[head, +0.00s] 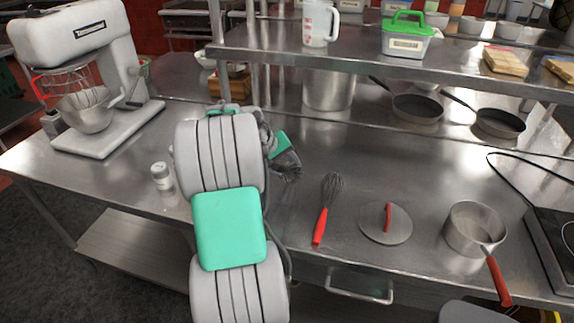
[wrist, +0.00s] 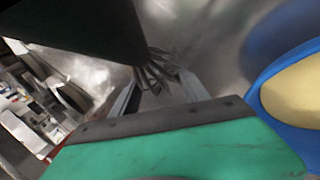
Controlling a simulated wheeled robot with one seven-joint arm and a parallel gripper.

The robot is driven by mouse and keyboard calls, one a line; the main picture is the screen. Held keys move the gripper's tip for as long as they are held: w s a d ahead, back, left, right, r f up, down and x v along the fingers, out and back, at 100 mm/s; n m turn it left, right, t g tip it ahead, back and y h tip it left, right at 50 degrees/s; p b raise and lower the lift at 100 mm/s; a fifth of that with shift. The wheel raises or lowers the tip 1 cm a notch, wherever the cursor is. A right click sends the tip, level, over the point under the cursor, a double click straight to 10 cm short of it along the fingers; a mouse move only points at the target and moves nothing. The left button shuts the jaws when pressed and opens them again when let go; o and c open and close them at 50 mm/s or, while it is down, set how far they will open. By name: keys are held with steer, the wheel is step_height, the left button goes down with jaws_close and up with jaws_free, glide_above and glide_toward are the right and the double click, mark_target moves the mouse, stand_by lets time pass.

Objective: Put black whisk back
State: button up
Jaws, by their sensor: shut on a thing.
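My gripper (head: 284,158) is past my forearm, over the middle of the steel counter (head: 340,165), and is partly hidden by the arm in the head view. It is shut on a dark whisk, the black whisk (wrist: 158,74). Its wire loops show between the fingers in the wrist view, and its handle is hidden. I cannot tell whether the whisk touches the counter. A second whisk with a red handle (head: 321,222) lies on the counter to the right of my gripper.
A stand mixer (head: 100,65) and a shaker (head: 162,177) stand left. A lid (head: 400,226), a saucepan (head: 462,232) and a hob (head: 560,240) are right. A shelf (head: 300,40) with pans (head: 415,108) below it runs behind. A blue-rimmed yellow thing (wrist: 290,90) is close in the wrist view.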

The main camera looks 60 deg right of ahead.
steer(key=o, duration=1.4)
steer(key=shift+f, duration=0.1)
